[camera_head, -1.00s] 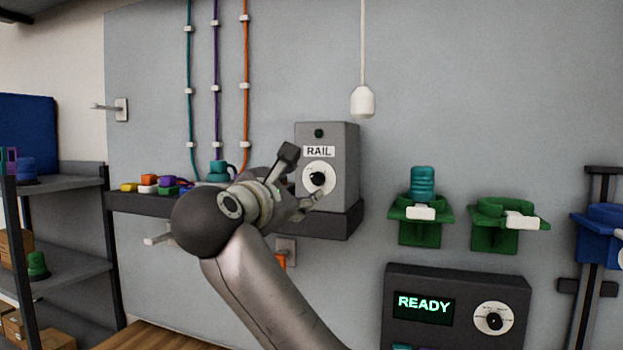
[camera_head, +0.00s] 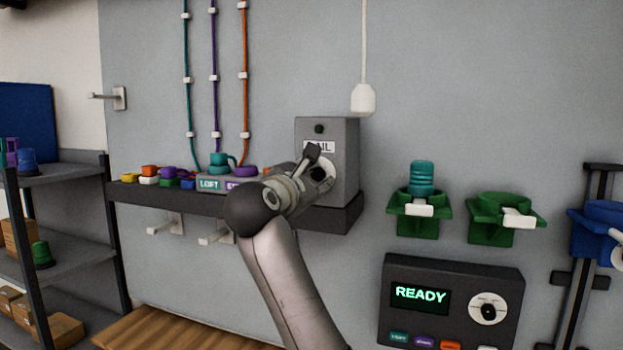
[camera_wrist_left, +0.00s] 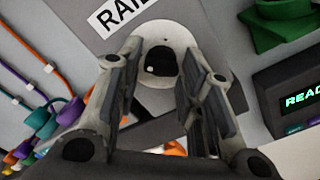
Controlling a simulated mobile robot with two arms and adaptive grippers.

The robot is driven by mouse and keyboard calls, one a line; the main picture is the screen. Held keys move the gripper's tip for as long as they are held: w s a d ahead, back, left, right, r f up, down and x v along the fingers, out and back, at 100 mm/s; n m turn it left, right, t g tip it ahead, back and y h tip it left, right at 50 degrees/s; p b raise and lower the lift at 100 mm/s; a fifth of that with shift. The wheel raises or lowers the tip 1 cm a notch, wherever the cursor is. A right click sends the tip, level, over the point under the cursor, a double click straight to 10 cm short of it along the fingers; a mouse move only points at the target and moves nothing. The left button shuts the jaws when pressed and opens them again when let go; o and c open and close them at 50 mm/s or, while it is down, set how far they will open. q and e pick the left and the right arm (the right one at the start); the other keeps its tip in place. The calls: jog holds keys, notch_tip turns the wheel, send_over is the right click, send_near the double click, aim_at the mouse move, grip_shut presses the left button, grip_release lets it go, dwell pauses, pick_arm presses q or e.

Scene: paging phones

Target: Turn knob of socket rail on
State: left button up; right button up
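The grey box labelled RAIL (camera_head: 343,150) stands on the dark shelf against the wall. Its front has a pale round dial with a black knob (camera_wrist_left: 161,62), and a small dark green lamp (camera_head: 319,129) at the top looks unlit. My left gripper (camera_head: 316,168) is in front of the dial and partly covers the dial and label in the head view. In the left wrist view its two fingers (camera_wrist_left: 160,57) are apart, with the knob between their tips. I cannot tell whether either finger touches it. My right gripper is not in view.
Colored plugs and a block labelled LOFT (camera_head: 209,184) are on the dark shelf (camera_head: 345,214) to the left. A white pull handle (camera_head: 363,99) hangs above. Green holders (camera_head: 420,208) and a READY panel (camera_head: 455,265) are to the right.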

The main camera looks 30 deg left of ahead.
pick_arm(q)
jog(key=c, duration=0.6)
jog(key=shift+m, duration=0.5)
jog(key=m, duration=0.2)
jog(key=shift+m+b, duration=0.3)
jog(key=shift+m, duration=0.1)
jog(key=m, duration=0.3)
jog(key=shift+a+m+b, duration=0.15)
jog(key=shift+m+b, duration=0.2)
jog(key=shift+m, duration=0.05)
jog(key=m+b, duration=0.1)
jog(key=m, duration=0.5)
jog(key=shift+r, duration=0.15)
jog(key=shift+r+m+b, duration=0.1)
jog(key=shift+m+b, duration=0.2)
jog(key=shift+m, duration=2.1)
